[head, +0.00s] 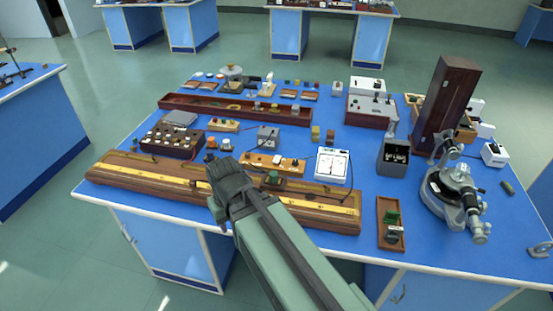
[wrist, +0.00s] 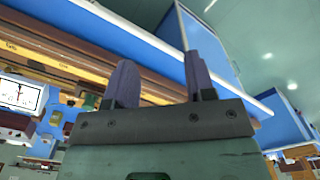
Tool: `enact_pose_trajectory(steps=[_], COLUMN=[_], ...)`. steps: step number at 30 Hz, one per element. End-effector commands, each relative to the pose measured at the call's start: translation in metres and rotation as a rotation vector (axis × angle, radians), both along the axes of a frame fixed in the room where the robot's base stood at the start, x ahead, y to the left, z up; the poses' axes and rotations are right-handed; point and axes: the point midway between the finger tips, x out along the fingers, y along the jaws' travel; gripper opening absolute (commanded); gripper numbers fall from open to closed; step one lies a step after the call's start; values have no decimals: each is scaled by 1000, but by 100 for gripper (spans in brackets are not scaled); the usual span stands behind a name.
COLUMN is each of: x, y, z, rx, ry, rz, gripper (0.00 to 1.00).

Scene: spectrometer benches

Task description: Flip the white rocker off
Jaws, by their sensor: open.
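I cannot pick out the white rocker for certain in either view; the switches on the bench show too small. A white box with a dial face (head: 332,164) stands right of centre, and it also shows at the left of the wrist view (wrist: 20,95). A grey-white box with knobs (head: 371,107) stands behind it. My gripper (head: 228,172) is over the left-middle of the long wooden rail at the front of the bench. In the wrist view its two dark fingers (wrist: 160,68) stand apart with nothing between them.
The wooden rail with a yellow scale (head: 130,176) lies along the front edge. A dark knobbed box (head: 172,143) stands behind its left part. At the right are a tall dark wooden column (head: 445,105) and a grey spectrometer (head: 455,195).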

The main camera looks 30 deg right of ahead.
Motion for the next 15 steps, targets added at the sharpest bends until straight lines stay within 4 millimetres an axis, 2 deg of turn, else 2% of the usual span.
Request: enact_pose_trajectory(steps=[1,3,5,8,9,11,12,15], x=[0,1,15,68,93,132,156,208], y=[-2,-12,-30,-76,-99,-139,-167,-235], z=[1,3,7,14,17,21,23,28], rx=[0,0,0,3,7,14,19,32], ry=[0,0,0,3,8,19,27,50], rz=[-5,-29,-71,-161,-207,-287,-343,-482], gripper=[42,31,22,6,0,0,0,0])
